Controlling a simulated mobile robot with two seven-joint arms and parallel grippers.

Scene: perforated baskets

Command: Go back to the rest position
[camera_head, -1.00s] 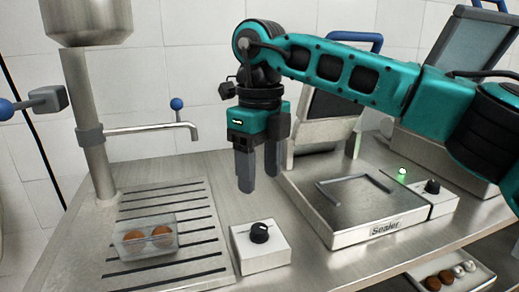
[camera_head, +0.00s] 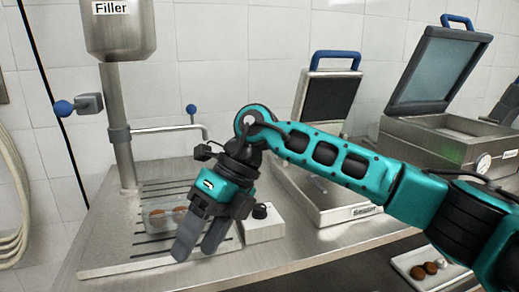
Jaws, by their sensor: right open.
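My right gripper (camera_head: 197,246) is open and empty, with its fingers pointing down in front of the slotted drain plate. Its arm comes in from the right and crosses in front of the sealer (camera_head: 330,207). A clear container (camera_head: 158,218) with brown round items sits on the drain plate (camera_head: 120,262), partly hidden behind the gripper. My left gripper does not show.
The filler (camera_head: 118,30) stands at the back left with a blue-knobbed lever. A control box with a black knob (camera_head: 262,228) is right beside the gripper. An open-lidded machine (camera_head: 440,135) stands at right. A tray (camera_head: 407,262) with round items lies lower right.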

